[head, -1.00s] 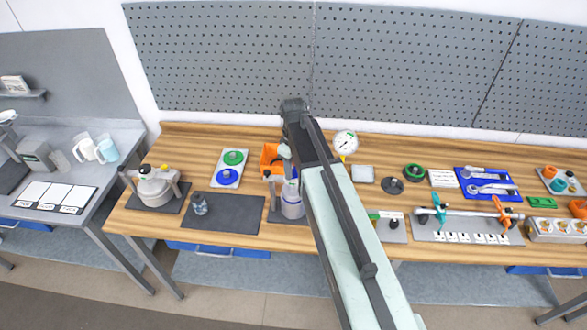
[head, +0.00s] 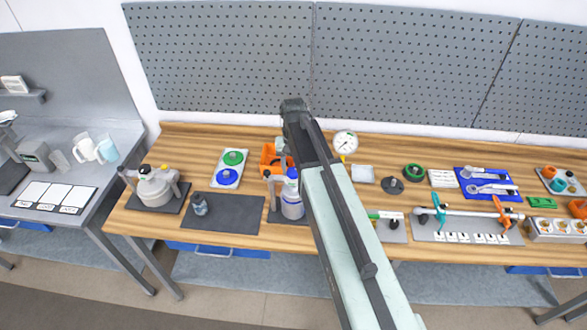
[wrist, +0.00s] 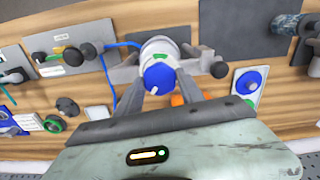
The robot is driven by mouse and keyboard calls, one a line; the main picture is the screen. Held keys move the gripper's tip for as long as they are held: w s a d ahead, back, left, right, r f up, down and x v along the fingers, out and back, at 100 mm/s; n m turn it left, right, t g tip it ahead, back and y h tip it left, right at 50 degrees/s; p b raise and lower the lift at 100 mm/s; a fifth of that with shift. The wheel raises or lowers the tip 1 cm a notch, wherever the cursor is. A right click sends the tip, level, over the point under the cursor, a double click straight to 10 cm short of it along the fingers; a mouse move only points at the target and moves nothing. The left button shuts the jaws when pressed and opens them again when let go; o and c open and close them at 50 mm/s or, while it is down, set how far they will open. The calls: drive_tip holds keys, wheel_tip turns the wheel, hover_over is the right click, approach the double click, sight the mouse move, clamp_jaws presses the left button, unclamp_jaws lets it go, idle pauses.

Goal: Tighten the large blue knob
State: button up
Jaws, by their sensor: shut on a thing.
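The large blue knob (wrist: 159,78) sits on top of a pale drum (wrist: 160,48) and has a white pointer mark on its face. In the wrist view my gripper (wrist: 158,80) has one finger on each side of this knob and is shut on it. In the head view the blue knob (head: 292,173) shows on the drum (head: 292,205), left of my arm. My arm hides part of the drum's right side there, and the fingertips are not clear.
Clamp arms stand on both sides of the drum. An orange bin (head: 269,157) is behind it. A plate (head: 239,164) with green and blue knobs lies to the left, beyond a dark mat (head: 222,211). A gauge (head: 345,142) stands right of my arm.

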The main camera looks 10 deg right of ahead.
sight(293, 171)
drive_tip(key=m, duration=1.3)
drive_tip(key=shift+m, duration=0.4)
idle(0.4)
drive_tip(key=o, duration=1.4)
drive_tip(key=shift+r, duration=0.1)
wheel_tip(293, 171, up, 8)
drive_tip(key=p, duration=0.8)
